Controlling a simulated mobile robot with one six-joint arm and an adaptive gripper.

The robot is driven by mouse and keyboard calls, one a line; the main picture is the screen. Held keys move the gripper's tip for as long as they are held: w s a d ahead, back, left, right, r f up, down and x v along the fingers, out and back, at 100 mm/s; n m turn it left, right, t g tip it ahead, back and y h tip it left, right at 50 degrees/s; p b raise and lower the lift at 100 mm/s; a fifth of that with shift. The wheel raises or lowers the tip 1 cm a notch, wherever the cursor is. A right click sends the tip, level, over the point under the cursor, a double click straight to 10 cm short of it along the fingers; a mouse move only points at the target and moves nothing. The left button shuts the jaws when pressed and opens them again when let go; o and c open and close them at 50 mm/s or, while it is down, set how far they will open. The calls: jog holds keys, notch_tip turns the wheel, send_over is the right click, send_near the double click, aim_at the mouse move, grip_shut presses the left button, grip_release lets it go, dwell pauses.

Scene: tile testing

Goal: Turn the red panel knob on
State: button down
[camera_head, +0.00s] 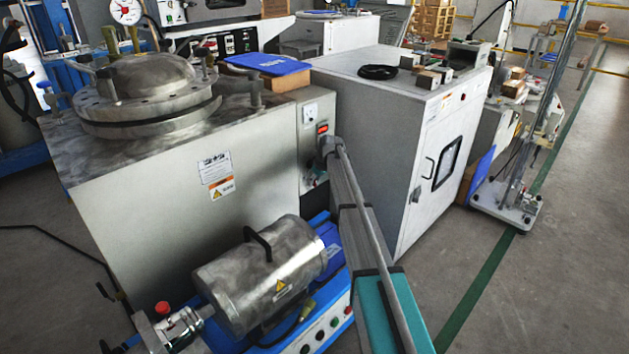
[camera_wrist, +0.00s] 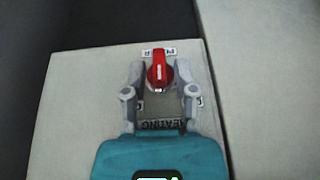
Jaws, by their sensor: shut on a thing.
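The red panel knob (camera_wrist: 157,74) sits on a pale panel (camera_wrist: 75,105) in the wrist view, its pointer roughly upright in the picture. My gripper (camera_wrist: 160,70) has one finger on each side of the knob and is shut on it. Printed labels show above and below the knob, the lower one reading "HEATING" upside down. In the head view my arm reaches to the narrow control box (camera_head: 312,112) between two large machines. The knob cannot be made out there, as my gripper and arm cover that part of the box.
A grey machine with a domed steel lid (camera_head: 150,85) stands left, a white cabinet (camera_head: 385,100) right. A steel cylinder unit (camera_head: 265,275) lies low in front of the grey machine. The floor (camera_head: 540,300) at the right front is clear.

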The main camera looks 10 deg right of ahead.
jog(key=shift+w+d+f+m+g+y+b, duration=0.1)
jog(key=shift+m+g+y+b, duration=0.1)
jog(key=shift+g+y+b, duration=0.4)
jog(key=shift+w+d+r+m+g+y+b, duration=0.1)
jog(key=shift+m+g+y+b, duration=0.2)
jog(key=shift+y, duration=0.5)
jog(key=shift+w+d+f+m+g+y+b, duration=0.1)
jog(key=shift+g+y+b, duration=0.2)
jog(key=shift+g+y, duration=0.3)
jog(key=c, duration=0.7)
grip_release()
jog(key=shift+y, duration=0.3)
jog(key=shift+s+a+p, duration=0.15)
jog(key=shift+s+p, duration=0.05)
jog(key=shift+p, duration=0.1)
